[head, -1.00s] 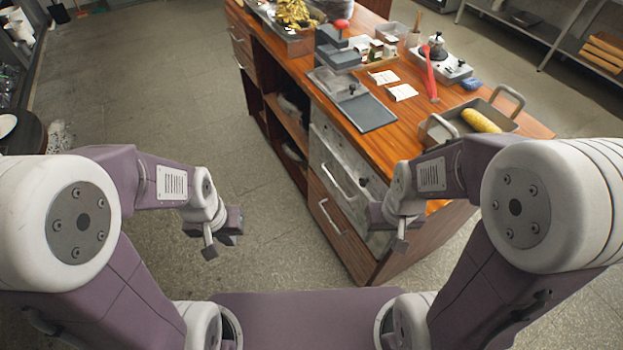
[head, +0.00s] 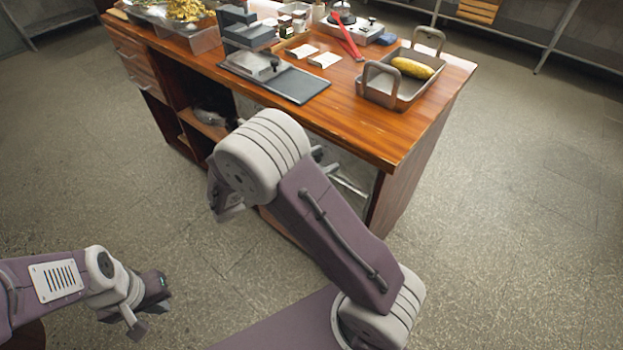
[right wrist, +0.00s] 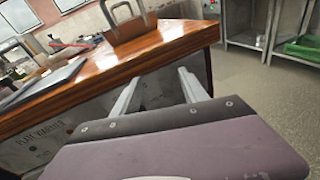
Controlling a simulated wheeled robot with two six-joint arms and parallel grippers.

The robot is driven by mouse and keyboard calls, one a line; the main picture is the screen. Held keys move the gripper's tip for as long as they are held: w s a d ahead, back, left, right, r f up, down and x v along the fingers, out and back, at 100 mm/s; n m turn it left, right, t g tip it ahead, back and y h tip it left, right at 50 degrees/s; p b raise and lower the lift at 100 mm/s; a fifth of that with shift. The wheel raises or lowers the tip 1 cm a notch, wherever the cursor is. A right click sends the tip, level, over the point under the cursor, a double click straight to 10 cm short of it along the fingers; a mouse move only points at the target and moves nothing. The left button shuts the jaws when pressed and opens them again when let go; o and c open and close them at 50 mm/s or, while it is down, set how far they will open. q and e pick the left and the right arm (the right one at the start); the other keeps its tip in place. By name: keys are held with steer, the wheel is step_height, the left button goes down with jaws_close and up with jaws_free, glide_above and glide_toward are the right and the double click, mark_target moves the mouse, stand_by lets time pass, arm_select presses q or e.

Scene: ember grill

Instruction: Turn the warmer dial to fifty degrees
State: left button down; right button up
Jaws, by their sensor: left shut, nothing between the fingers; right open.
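The warmer's pale front panel (right wrist: 45,140), with dark "warmer" lettering, is set into the counter below its top at the left of the right wrist view. The dial is not clear; my arm covers part of the panel. My right gripper (right wrist: 158,90) is open and empty, its two fingers spread in front of the counter front, right of the lettering. In the head view my right arm hides most of that gripper. My left gripper (head: 143,315) is shut and empty, low over the floor at the lower left, well away from the counter.
The wooden counter (head: 430,115) carries a metal pan (head: 382,88) with a yellow cob (head: 411,68), a dark board (head: 292,85), white cards (head: 325,60) and red tongs (head: 350,42). The floor is clear to the right and front. Shelving stands at the back.

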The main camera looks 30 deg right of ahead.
mark_target(315, 159)
steer(key=w+a+f+n+t+b, duration=0.3)
steer(key=w+a+f+n+t, duration=0.1)
steer(key=a+f, duration=0.3)
steer(key=x, duration=0.5)
steer(key=b+x, duration=0.1)
steer(key=x, duration=0.2)
steer(key=shift+s+d+r, duration=0.1)
steer(key=shift+s+d, duration=0.05)
steer(key=shift+s, duration=0.1)
steer(key=shift+w+d, duration=0.2)
steer(key=shift+d, duration=0.3)
arm_select(q)
step_height(315, 159, down, 7)
arm_select(e)
jaws_close()
